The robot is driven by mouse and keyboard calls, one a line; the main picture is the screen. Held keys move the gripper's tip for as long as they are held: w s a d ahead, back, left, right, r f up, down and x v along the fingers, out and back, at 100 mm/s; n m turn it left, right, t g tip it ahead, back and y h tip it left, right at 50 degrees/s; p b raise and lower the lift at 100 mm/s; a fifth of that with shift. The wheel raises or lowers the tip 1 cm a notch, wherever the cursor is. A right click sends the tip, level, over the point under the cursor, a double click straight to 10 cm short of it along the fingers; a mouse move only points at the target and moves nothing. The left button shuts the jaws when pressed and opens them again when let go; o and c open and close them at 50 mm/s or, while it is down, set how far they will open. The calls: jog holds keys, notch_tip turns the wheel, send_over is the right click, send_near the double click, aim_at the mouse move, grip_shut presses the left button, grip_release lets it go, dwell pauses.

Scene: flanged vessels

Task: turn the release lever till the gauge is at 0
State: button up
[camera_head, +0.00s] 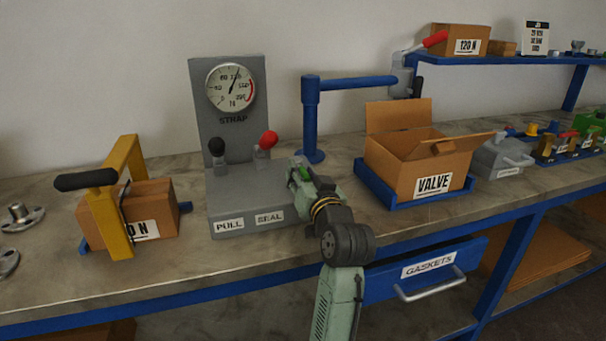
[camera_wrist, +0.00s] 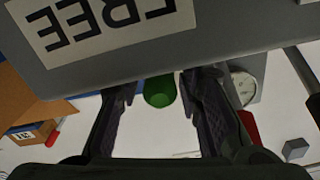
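The gauge (camera_head: 231,87) is a white dial on the grey STRAP panel. Its needle points up and slightly right, well away from 0; the dial also shows in the wrist view (camera_wrist: 243,86). A green lever grip (camera_wrist: 160,91), which I take for the release lever, is beside an upside-down FREE label (camera_wrist: 100,22). My gripper (camera_wrist: 158,92) is open, one finger on each side of the green grip, with a gap visible at the left. In the head view my gripper (camera_head: 303,178) is at the panel base's right end and hides most of this lever.
A black-knobbed lever (camera_head: 216,148) stands above PULL and a red-knobbed lever (camera_head: 267,141) above SEAL, close left of my gripper. A blue post with an arm (camera_head: 312,120) stands behind. An open VALVE box (camera_head: 420,175) is at the right, a yellow strapping tool (camera_head: 108,215) at the left.

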grip_shut()
jog(key=shift+d+y, duration=0.15)
jog(key=shift+y, duration=0.15)
dwell(0.5)
jog(key=shift+w+d+n+g+y+b, duration=0.15)
jog(key=shift+d+n+g+y+b, duration=0.15)
jog(key=shift+n+y, duration=0.25)
jog(key=shift+w+d+n+g+y+b, duration=0.1)
jog(key=shift+d+n+g+y, duration=0.05)
jog(key=shift+n+g+y, duration=0.35)
jog(key=n+g+y, duration=0.1)
jog(key=d+n+y+b, duration=0.1)
jog(key=y, duration=0.1)
jog(key=shift+w+f+g, duration=0.1)
jog(key=shift+w+g, duration=0.25)
jog(key=shift+g, duration=0.05)
jog(key=shift+w+d+n+g+y+b, duration=0.2)
jog(key=shift+w+n+g+y+b, duration=0.15)
jog(key=shift+n+g+y, duration=0.55)
jog(key=shift+w+d+n+g+y+b, duration=0.2)
jog(key=shift+w+n+g+y+b, duration=0.1)
jog(key=shift+n+g+y, duration=0.55)
jog(key=shift+w+d+n+g+y+b, duration=0.3)
jog(key=shift+n+g+y, duration=0.35)
jog(key=shift+g, duration=0.4)
jog(key=shift+a, duration=0.1)
jog(key=shift+o, duration=1.4)
grip_release()
jog(key=shift+s, duration=0.1)
